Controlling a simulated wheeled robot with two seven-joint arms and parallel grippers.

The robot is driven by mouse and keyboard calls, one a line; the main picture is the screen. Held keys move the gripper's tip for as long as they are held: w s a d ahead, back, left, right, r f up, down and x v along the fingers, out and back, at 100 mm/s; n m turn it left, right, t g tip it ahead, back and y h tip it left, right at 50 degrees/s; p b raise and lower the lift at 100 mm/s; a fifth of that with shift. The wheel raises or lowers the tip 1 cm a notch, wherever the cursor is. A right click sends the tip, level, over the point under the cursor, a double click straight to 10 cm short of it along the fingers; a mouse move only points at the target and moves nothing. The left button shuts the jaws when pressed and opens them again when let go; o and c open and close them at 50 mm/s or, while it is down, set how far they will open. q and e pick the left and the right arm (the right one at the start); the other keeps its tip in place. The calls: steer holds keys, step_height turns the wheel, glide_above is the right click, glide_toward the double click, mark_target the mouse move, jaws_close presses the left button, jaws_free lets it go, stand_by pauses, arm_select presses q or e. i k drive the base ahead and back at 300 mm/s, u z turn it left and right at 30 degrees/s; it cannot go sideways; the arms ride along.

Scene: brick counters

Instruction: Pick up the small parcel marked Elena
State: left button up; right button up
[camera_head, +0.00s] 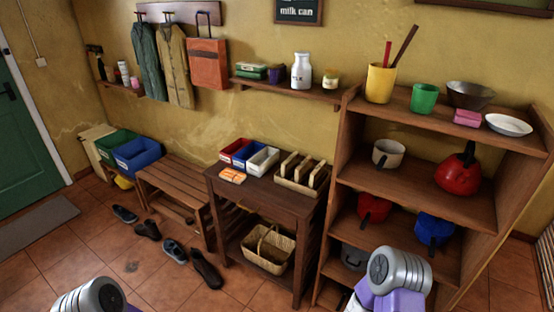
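No name can be read on any parcel at this size. A small orange packet (232,175) with a pale patch lies flat on the dark wooden side table (285,196), in front of the coloured bins. A small pink block, maybe a parcel (467,117), sits on the top of the shelf unit, between a metal bowl and a white plate. Only silver and purple parts of my arms show, at the bottom left and bottom right. Neither gripper is in view.
Red, blue and white bins (262,160) and a wooden rack (302,174) share the side table. A wicker basket (268,249) is below. The shelf unit (345,180) holds pots and cups. Shoes (174,250) lie on the tiled floor by a slatted bench (172,183).

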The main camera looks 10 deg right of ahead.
mark_target(289, 165)
steer(key=z, duration=0.45)
steer(key=i, duration=0.9)
steer(key=z, duration=0.65)
